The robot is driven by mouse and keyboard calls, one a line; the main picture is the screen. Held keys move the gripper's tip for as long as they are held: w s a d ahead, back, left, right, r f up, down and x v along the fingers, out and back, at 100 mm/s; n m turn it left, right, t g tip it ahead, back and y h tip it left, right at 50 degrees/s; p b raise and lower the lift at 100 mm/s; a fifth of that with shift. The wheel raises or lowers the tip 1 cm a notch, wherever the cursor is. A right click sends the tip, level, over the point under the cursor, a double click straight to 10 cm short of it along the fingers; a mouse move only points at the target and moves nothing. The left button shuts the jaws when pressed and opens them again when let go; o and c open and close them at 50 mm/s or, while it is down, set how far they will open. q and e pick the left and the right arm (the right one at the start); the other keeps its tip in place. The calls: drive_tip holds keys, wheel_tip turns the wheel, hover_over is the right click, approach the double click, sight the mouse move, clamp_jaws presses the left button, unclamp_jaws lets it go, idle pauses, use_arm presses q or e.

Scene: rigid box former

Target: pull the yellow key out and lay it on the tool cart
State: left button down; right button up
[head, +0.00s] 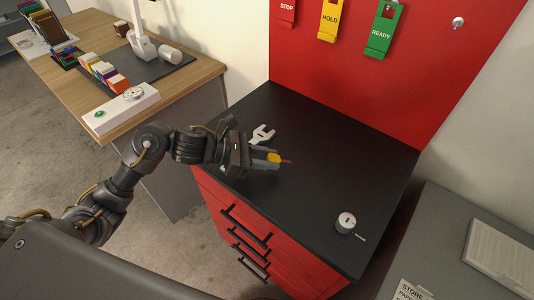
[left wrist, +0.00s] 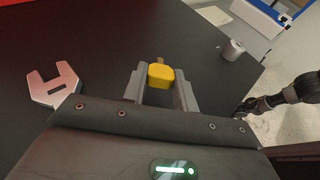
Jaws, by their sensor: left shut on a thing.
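The yellow key (head: 274,158) is between the fingers of my left gripper (head: 268,160), which is shut on its yellow head. In the head view its thin brownish shaft points right, away from the gripper. The key also shows in the left wrist view (left wrist: 160,76), over the black top. The tool cart (head: 310,170) is red with a black top. A grey lock cylinder (head: 346,222) stands near its front right corner, apart from the key. Part of my other arm (left wrist: 270,105) shows at the right of the left wrist view; its fingers cannot be made out.
A silver wrench (head: 262,134) lies on the cart just behind my left gripper. Red, yellow and green tags (head: 330,18) hang on the red back panel (head: 400,80). A wooden desk (head: 190,75) stands at left, a grey cabinet (head: 440,225) at right. The cart's middle is clear.

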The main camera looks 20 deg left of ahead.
sight(267, 172)
use_arm(q)
drive_tip(key=shift+f+b, duration=0.55)
drive_tip(key=shift+f, duration=1.05)
drive_tip(key=c, duration=1)
unclamp_jaws()
drive_tip(key=b+v, duration=0.3)
drive_tip(key=v, duration=0.7)
drive_tip(key=shift+f, duration=0.1)
drive_tip(key=shift+s+a+r, duration=0.15)
drive_tip(key=shift+a+r, duration=0.15)
drive_tip(key=shift+a, duration=0.05)
